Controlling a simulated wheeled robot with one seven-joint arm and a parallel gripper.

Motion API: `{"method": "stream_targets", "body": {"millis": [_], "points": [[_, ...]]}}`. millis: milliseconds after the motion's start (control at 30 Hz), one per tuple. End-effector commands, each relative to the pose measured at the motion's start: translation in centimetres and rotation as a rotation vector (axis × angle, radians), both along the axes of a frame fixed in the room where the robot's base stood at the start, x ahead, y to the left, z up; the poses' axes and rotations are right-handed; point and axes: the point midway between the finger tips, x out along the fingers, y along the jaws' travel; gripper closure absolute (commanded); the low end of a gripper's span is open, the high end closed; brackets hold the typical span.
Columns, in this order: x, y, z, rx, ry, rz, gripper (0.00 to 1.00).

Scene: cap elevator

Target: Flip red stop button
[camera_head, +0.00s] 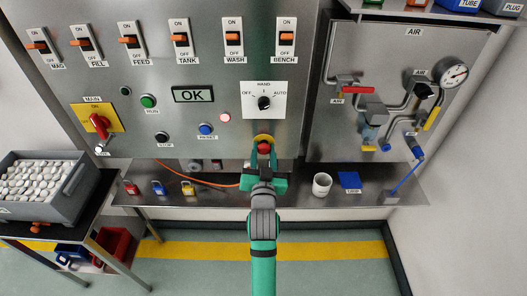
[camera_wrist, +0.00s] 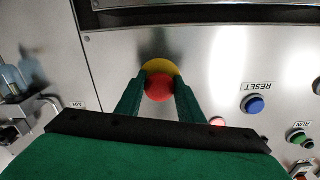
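The red stop button (camera_head: 264,148) is a round red mushroom head on a yellow ring, low on the right part of the grey control panel. It also shows in the wrist view (camera_wrist: 159,88), with the yellow ring (camera_wrist: 160,67) behind it. My gripper (camera_head: 264,154) is at the button, with one green finger on each side of the red head. In the wrist view the fingers of my gripper (camera_wrist: 160,84) border the head closely on both sides, with no clear gap. The fingers hide the sides of the head.
A blue RESET button (camera_head: 206,129), a lit red lamp (camera_head: 225,117) and a rotary selector (camera_head: 264,103) are close by on the panel. Below is a metal shelf (camera_head: 225,199) with padlocks, a white mug (camera_head: 321,185) and a blue item (camera_head: 349,180).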

Motion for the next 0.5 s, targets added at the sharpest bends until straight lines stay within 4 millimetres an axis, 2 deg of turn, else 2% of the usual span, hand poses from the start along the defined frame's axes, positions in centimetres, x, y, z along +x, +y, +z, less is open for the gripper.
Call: {"method": "stream_targets", "body": {"millis": [33, 100, 500], "points": [[0.0, 0.0, 0.0, 0.0, 0.0, 0.0, 0.83], [0.0, 0.0, 0.0, 0.0, 0.0, 0.001, 0.99], [-1.7, 0.0, 0.0, 0.0, 0.0, 0.0, 1.0]]}}
